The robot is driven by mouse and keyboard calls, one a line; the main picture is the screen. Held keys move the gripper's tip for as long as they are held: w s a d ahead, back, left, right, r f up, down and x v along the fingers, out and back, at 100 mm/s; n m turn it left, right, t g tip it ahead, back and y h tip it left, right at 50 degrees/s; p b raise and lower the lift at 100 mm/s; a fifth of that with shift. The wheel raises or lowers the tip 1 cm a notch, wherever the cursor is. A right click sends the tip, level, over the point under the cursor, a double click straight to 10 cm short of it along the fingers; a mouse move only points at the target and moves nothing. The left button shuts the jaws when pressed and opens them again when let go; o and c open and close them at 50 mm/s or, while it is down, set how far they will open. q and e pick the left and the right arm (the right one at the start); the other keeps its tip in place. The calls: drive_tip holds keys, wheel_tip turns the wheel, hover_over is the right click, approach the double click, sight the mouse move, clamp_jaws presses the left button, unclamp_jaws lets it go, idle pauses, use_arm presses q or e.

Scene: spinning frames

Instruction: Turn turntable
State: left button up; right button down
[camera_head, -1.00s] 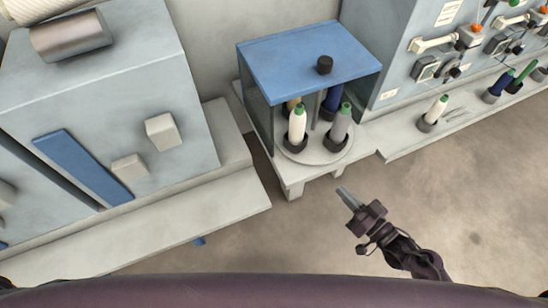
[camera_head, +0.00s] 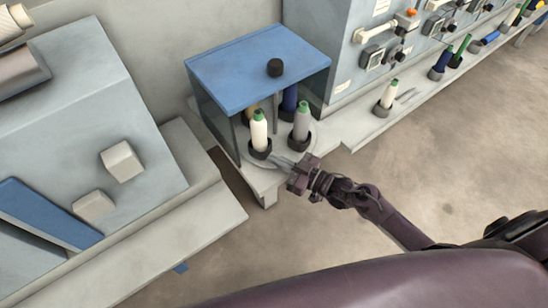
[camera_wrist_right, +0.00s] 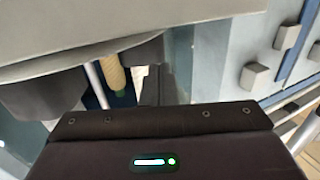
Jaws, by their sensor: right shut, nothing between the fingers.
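The turntable is a round pale plate (camera_head: 281,149) under a blue-topped stand (camera_head: 240,65). It carries dark cups with bobbins: a white one with a green tip (camera_head: 259,130), a grey one with a green tip (camera_head: 302,122), and a blue one (camera_head: 289,98) and a tan one behind. My right gripper (camera_head: 275,160) is shut and empty, its fingertips at the plate's front edge between the two front cups. I cannot tell whether they touch. My left gripper is out of view.
A grey cabinet with pale blocks (camera_head: 122,160) and a low ledge (camera_head: 160,240) stands at left. At right, a machine panel (camera_head: 345,60) has a shelf (camera_head: 355,125) with more bobbins. The floor at front right (camera_head: 430,190) is clear.

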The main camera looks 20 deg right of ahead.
drive_tip(key=shift+w+a, duration=0.5)
drive_tip(key=shift+w, duration=0.05)
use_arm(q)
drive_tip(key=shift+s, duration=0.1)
use_arm(e)
drive_tip(key=shift+a, duration=0.1)
